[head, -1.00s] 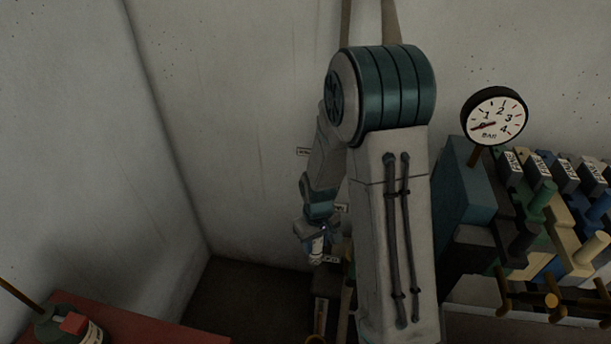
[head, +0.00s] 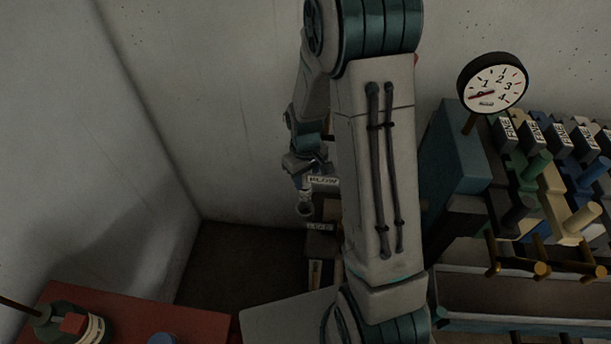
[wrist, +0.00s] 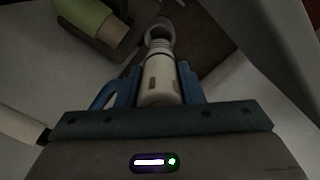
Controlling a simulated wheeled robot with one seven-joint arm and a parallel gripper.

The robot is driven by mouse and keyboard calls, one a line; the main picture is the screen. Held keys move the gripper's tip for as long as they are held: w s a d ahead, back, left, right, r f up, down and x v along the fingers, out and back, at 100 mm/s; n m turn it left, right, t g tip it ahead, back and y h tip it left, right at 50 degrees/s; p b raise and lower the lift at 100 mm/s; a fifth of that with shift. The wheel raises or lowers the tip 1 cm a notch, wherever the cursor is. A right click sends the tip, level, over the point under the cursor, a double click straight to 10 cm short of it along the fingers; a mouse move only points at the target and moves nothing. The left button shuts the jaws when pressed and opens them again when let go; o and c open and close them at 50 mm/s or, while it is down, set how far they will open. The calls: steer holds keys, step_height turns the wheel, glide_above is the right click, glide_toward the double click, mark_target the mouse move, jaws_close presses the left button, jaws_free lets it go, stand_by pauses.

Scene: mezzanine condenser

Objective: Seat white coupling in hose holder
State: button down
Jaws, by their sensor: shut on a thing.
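The white coupling (wrist: 160,76) is a pale cylinder with dark slots. My gripper (wrist: 156,88), with blue fingers, is shut on it in the wrist view. A grey ring (wrist: 159,32) shows just beyond the coupling's far end; I cannot tell whether it is the hose holder or part of the coupling. In the head view my gripper (head: 302,182) is small and dim, near the back wall and left of my upright arm link. A round, ring-like end (head: 305,205) shows just below it. I cannot clearly identify the hose holder.
A label plate (head: 322,181) and dark fixtures sit beside the gripper, partly behind my arm. At right stand a pressure gauge (head: 492,83), a blue box (head: 455,155) and a bank of coloured valves (head: 545,190). A red surface (head: 205,325) is at lower left. A green-and-tan object (wrist: 92,20) shows in the wrist view.

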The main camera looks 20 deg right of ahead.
mark_target(305, 189)
steer(key=shift+f+b, duration=2.15)
steer(key=shift+f, duration=0.6)
steer(key=shift+f+b, duration=2.8)
steer(key=shift+f, duration=0.05)
steer(key=c, duration=0.9)
jaws_free()
steer(key=shift+r, duration=0.1)
step_height(305, 189, up, 14)
steer(key=shift+f, duration=0.1)
